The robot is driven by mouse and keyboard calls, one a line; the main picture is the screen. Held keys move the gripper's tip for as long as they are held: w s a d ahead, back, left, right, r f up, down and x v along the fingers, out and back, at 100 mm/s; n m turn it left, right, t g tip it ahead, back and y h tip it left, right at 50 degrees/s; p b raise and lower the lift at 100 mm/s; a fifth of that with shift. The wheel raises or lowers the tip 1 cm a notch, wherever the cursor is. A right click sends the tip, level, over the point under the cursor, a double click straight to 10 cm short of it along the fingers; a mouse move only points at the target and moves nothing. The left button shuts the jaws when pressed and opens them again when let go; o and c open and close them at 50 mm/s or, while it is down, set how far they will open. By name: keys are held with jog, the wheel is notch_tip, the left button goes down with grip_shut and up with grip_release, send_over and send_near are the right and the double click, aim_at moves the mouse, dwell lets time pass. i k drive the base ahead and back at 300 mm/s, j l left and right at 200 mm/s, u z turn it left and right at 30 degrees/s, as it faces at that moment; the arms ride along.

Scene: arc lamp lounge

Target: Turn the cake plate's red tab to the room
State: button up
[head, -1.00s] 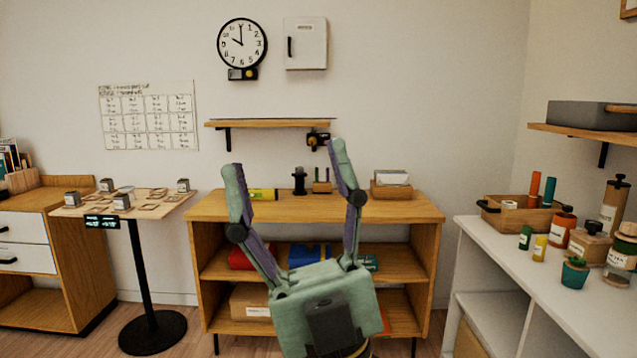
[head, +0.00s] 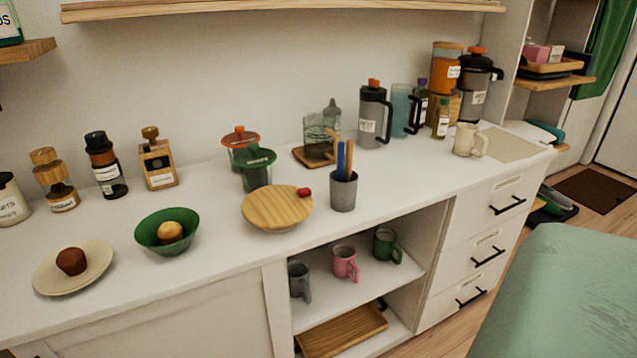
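The cake plate (head: 275,207) is a round wooden disc on a low base, standing on the white counter near its front edge. Its red tab (head: 304,192) sits at the rim on the right side, close to a grey cup of utensils (head: 343,191). The tab points to the right along the counter, not straight out from the wall. My gripper's fingers are not in this view. Nothing touches the plate that I can see.
A green bowl (head: 168,231) with a round item and a cream plate (head: 73,267) stand to the left. A green-lidded jar (head: 257,168) stands behind the cake plate. Mugs (head: 345,263) stand on the open shelf below. The counter (head: 225,262) in front-left of the cake plate is clear.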

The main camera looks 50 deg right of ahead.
aim_at(273, 206)
jog(key=z, duration=1.1)
